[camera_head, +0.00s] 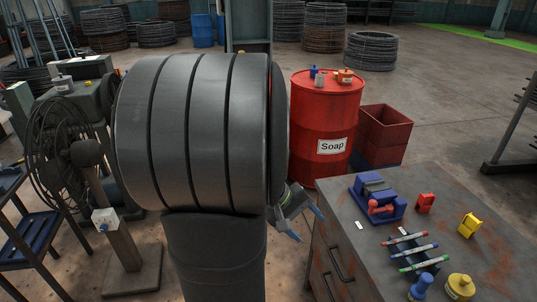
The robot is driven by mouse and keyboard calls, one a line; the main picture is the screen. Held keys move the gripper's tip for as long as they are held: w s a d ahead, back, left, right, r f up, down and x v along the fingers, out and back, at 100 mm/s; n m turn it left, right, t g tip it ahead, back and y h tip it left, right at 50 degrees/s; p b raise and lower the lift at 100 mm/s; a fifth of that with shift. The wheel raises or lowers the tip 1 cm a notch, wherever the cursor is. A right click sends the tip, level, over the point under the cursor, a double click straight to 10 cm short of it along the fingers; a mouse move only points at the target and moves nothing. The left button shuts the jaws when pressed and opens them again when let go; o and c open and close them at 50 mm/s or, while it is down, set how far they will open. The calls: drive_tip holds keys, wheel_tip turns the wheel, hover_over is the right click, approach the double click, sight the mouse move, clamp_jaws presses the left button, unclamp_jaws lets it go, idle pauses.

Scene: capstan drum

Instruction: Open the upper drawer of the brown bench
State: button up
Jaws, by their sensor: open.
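The brown bench (400,215) stands at the lower right, with a worn grey-brown top. Its drawer front faces left and is partly cut off by the lower picture edge. The upper drawer (326,250) looks shut, with a dark bar handle (341,264) on its front. Another handle (328,287) shows lower down. My gripper (308,225) has blue fingertips and is open and empty. In the picture it is just left of the bench's upper left corner, above and left of the upper handle. No contact with the bench shows.
A blue vise-like tool (377,198), red and yellow small items, several markers (413,250) and a yellow pot (460,287) are on the bench. A pedestal fan (70,145) stands left.

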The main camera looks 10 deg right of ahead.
drive_tip(key=shift+f, duration=0.2)
drive_tip(key=c, duration=0.7)
drive_tip(key=shift+o, duration=0.2)
drive_tip(key=m+t+h, duration=0.2)
drive_tip(key=h, duration=0.6)
approach(333, 258)
drive_tip(key=x, duration=1)
drive_tip(key=shift+s+f, duration=0.1)
drive_tip(key=shift+f, duration=0.25)
clamp_jaws()
